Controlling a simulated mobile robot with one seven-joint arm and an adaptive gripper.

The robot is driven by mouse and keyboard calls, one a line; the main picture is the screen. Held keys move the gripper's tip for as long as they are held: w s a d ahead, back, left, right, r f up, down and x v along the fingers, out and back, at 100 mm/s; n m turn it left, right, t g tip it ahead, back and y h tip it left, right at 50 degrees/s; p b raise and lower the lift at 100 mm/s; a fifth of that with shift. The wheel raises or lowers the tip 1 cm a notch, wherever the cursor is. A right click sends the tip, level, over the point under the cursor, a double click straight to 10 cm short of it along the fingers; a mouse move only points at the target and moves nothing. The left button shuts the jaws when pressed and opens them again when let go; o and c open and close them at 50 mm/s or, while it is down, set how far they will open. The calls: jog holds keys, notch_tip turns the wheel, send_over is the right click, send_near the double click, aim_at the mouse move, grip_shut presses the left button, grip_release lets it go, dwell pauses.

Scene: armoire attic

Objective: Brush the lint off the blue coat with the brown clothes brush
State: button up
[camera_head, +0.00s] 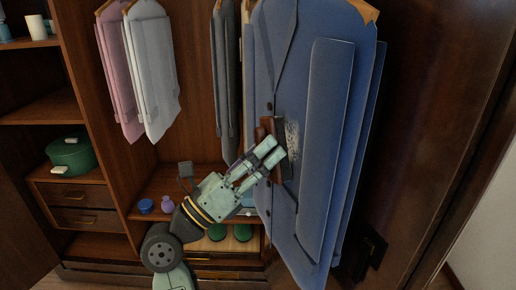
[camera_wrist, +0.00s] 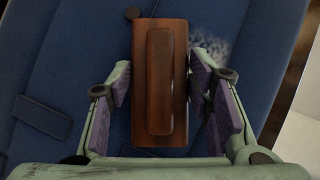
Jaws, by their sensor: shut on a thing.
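The blue coat (camera_head: 315,80) hangs at the right of the wardrobe in the head view and fills the wrist view (camera_wrist: 70,60). A whitish lint patch (camera_head: 292,150) lies on its front; in the wrist view the lint (camera_wrist: 212,48) shows just right of the brush. The brown clothes brush (camera_wrist: 160,85) is between the fingers of my gripper (camera_wrist: 165,100), with its back and raised handle toward the wrist camera. My gripper (camera_head: 268,153) is shut on the brush close to the coat's front. The bristles are hidden, so I cannot tell whether they touch the cloth.
Pink (camera_head: 118,80), white (camera_head: 150,70) and dark grey (camera_head: 225,80) garments hang to the left. A green round box (camera_head: 77,155) sits on the left shelf. A blue jar (camera_head: 145,206), a purple bottle (camera_head: 167,204) and green shoes (camera_head: 218,232) stand low down.

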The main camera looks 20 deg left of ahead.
jog(key=shift+s+d, duration=1.1)
jog(key=shift+s, duration=0.25)
jog(key=shift+s+d, duration=1.1)
jog(key=shift+s, duration=0.2)
jog(key=shift+r+p, duration=1)
jog(key=shift+r, duration=0.15)
jog(key=shift+w+a+r, duration=1)
jog(key=shift+w+a, duration=2.3)
jog(key=shift+w, duration=0.95)
jog(key=shift+s+d+p, duration=0.25)
jog(key=shift+s+d, duration=0.85)
jog(key=shift+s, duration=0.3)
jog(key=shift+s+d+p, duration=0.25)
jog(key=shift+s+d, duration=0.85)
jog(key=shift+s, duration=0.35)
jog(key=shift+s+d+p, duration=0.25)
jog(key=shift+s+d, duration=0.85)
jog(key=shift+s, duration=0.3)
jog(key=shift+a, duration=0.1)
jog(key=shift+s+a+b, duration=0.2)
jog(key=shift+s+a, duration=0.75)
jog(key=shift+a, duration=0.2)
jog(key=shift+s+a+b, duration=0.2)
jog(key=shift+s+a, duration=0.7)
jog(key=shift+a, duration=0.25)
